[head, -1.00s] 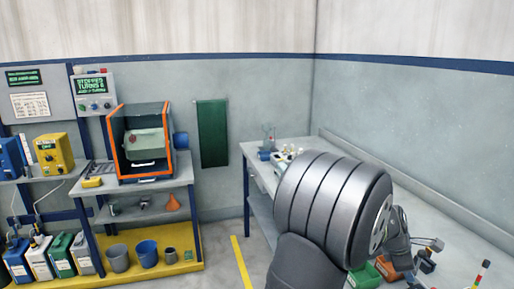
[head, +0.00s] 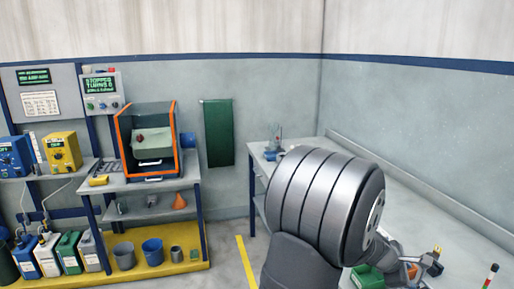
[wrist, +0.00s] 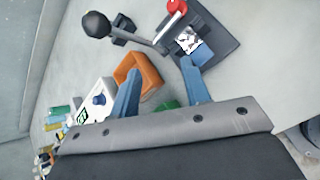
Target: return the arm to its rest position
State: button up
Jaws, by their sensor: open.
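My gripper (wrist: 161,70) shows in the wrist view as two blue fingers set apart, with nothing held between them. It hangs over the right-hand bench (head: 440,225). Behind the fingers are an orange bin (wrist: 150,76) and a dark stand with a red knob (wrist: 218,42). In the head view my thick arm covers much of the bench, and the gripper is mostly hidden behind it.
A green bin (head: 366,279) is on the bench close to my arm. An orange-framed machine (head: 148,140) with a green drum stands on the left bench. Buckets (head: 153,252) and jugs sit on the yellow platform (head: 175,274).

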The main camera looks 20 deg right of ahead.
jog(key=shift+a+f+h, duration=0.4)
jog(key=shift+h, duration=0.3)
jog(key=shift+c, duration=0.2)
dwell(2.2)
